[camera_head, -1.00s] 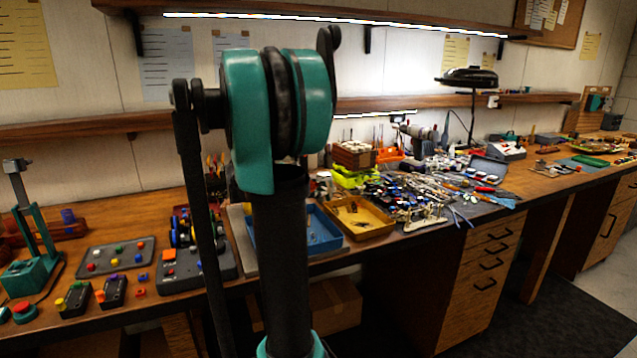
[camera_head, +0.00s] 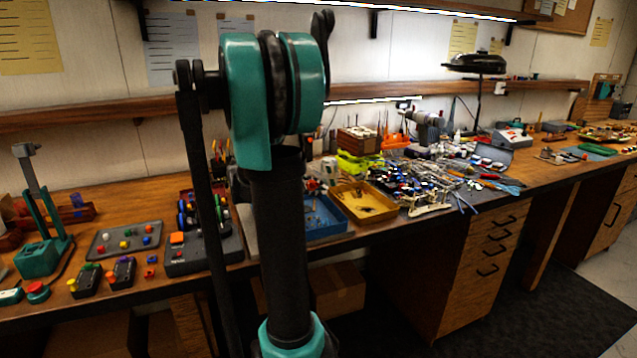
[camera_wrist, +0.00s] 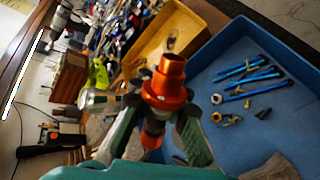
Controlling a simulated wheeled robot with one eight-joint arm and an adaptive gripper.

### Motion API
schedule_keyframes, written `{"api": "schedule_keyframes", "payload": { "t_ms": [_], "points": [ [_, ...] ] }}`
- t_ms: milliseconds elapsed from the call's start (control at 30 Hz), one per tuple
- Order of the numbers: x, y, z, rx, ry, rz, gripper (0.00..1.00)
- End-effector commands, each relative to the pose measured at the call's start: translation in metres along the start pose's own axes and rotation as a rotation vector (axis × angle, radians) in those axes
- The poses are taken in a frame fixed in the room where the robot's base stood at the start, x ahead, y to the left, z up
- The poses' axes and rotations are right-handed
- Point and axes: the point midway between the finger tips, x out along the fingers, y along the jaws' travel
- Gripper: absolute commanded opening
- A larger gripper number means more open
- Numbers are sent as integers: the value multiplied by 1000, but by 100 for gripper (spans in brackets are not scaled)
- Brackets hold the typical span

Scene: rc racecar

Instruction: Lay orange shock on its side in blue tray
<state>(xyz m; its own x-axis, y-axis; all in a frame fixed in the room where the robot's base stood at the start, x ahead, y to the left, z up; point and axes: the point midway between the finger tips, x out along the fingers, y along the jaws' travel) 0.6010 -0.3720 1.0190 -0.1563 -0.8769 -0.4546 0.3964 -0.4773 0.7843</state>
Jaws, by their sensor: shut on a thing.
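My gripper (camera_wrist: 163,112) is shut on the orange shock (camera_wrist: 166,84) in the wrist view. The shock's round open end points up in the picture, and part of its body is hidden between the dark fingers. The blue tray (camera_wrist: 250,142) lies behind and to the right of the shock in this view. I cannot tell the shock's height over it. In the head view the blue tray (camera_head: 330,236) is on the bench, partly hidden behind my arm. My gripper and the shock cannot be made out there.
The blue tray holds blue rods (camera_wrist: 247,72), nuts and small parts. A yellow tray (camera_head: 379,216) stands just right of it, with cluttered parts beyond. A grey control box (camera_head: 190,262) is to the left. A silver cylindrical thing (camera_wrist: 97,100) shows left of the shock.

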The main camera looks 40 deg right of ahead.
Motion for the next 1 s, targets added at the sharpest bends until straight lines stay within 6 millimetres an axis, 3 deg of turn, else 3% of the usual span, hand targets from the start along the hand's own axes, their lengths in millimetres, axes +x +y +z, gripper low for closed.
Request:
{"api": "schedule_keyframes", "payload": {
  "t_ms": [500, 967, 1000],
  "points": [
    [23, -39, -22, 0, 0, 0, 0],
    [26, -46, -24, 0, 0, 0, 0],
    [26, -46, -24, 0, 0, 0, 14]
  ]
}}
